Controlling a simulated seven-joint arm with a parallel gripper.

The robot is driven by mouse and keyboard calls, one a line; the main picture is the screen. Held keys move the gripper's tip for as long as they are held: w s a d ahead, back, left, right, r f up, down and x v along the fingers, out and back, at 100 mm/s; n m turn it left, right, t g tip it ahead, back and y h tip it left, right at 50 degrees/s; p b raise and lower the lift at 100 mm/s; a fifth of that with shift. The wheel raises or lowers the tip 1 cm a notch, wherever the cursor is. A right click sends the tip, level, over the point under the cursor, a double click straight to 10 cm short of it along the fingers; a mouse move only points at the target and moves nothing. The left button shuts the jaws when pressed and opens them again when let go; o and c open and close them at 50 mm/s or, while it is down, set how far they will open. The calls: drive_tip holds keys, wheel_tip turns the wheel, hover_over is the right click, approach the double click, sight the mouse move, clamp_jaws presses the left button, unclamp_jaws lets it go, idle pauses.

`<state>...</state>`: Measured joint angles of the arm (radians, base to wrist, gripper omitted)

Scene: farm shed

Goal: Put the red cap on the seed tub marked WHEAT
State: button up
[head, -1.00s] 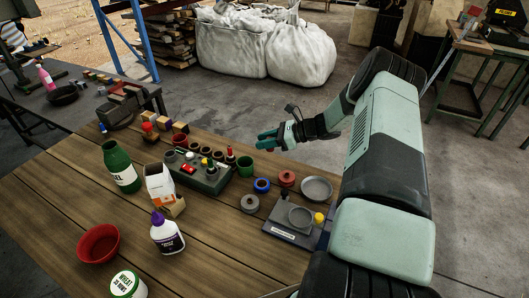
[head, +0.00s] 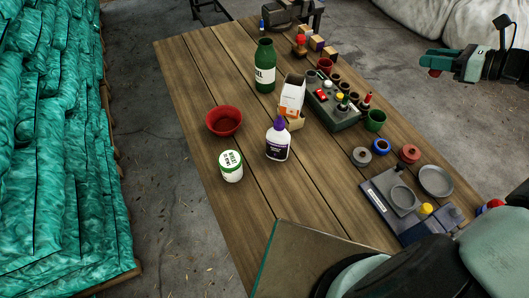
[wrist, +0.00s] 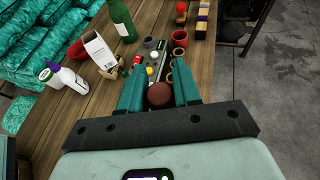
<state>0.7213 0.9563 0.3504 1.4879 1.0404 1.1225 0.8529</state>
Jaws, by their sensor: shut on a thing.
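My gripper (head: 440,64) is shut on a dark red round piece, which looks like the red cap (wrist: 159,95). It sits between the two green fingers in the wrist view. In the head view the gripper is above the floor beyond the table's right edge, with a bit of red (head: 435,72) at its fingertips. The WHEAT tub (head: 231,173) is white with green near its top and a marked, pale top face. It stands upright on the left of the table, far from my gripper. It also shows at the left of the wrist view (wrist: 46,75).
A red bowl (head: 224,121), a purple-capped bottle (head: 277,144), a white carton (head: 292,95) and a green bottle (head: 265,66) stand near the tub. Bare planks surround the tub.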

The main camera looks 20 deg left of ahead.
drive_tip(key=s+a+r+n+g, duration=0.1)
drive_tip(key=s+a+n+g, duration=0.15)
drive_tip(key=a, duration=1.65)
drive_tip(key=n+g+y, duration=0.2)
drive_tip(key=n+g, duration=0.2)
drive_tip(key=g, duration=0.1)
hover_over(224, 157)
wheel_tip(224, 157, down, 6)
drive_tip(key=shift+m+t, duration=0.25)
drive_tip(key=shift+t, duration=0.1)
wheel_tip(224, 157, down, 10)
drive_tip(key=shift+f, duration=0.15)
drive_tip(key=shift+f, duration=0.1)
